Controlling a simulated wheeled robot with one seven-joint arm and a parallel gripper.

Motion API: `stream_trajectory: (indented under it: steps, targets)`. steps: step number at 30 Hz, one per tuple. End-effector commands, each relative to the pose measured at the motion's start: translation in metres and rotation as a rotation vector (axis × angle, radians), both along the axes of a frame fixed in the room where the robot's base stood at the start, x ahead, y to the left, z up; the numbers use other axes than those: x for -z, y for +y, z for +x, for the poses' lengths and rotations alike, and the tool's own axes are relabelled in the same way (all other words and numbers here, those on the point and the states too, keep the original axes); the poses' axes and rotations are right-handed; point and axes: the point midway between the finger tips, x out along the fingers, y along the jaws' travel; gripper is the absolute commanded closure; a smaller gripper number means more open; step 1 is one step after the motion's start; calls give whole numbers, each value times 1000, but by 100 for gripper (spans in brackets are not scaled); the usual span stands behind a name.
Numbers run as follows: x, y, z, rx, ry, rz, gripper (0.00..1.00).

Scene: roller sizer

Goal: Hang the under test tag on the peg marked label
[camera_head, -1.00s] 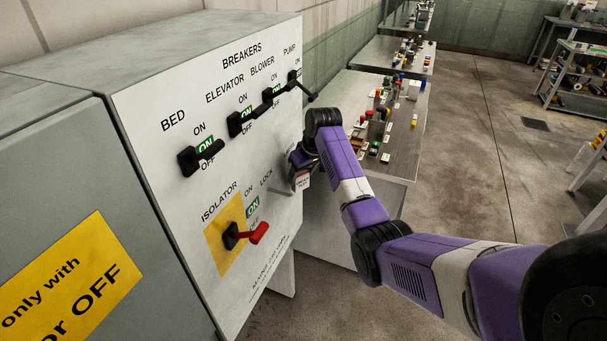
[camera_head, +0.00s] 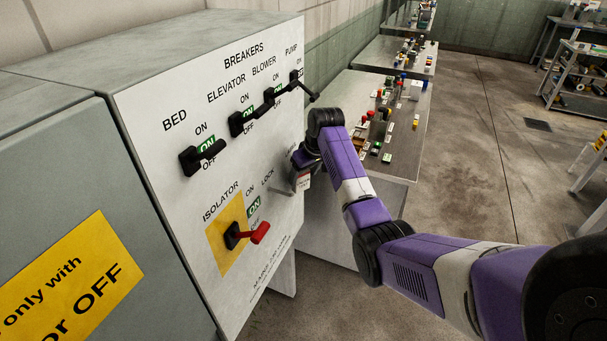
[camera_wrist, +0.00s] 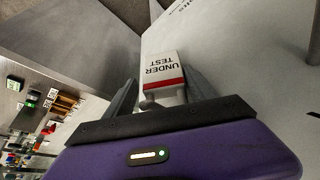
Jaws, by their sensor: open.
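The under test tag (camera_wrist: 163,72) is white with a red band and shows between the two fingers of my gripper (camera_wrist: 162,78) in the wrist view. The fingers are open, with a gap visible on each side of the tag. In the head view the tag (camera_head: 303,182) shows small beneath my gripper (camera_head: 301,164), close to the breaker panel's right side. The peg marked label is hidden behind my gripper, so I cannot tell whether the tag hangs on it.
The breaker panel (camera_head: 215,135) carries several black levers and a red isolator handle (camera_head: 260,232) at lower left. A bench (camera_head: 400,150) with small coloured parts stands beyond my arm.

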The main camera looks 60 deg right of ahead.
Motion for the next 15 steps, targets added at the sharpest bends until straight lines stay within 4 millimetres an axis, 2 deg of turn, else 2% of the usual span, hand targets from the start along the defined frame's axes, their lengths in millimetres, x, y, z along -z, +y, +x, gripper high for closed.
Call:
stream_trajectory:
  steps: [1, 15]
  targets:
    - [0, 5, 4, -11, -3, 4, 22]
    - [-5, 7, 4, -14, -4, 5, 22]
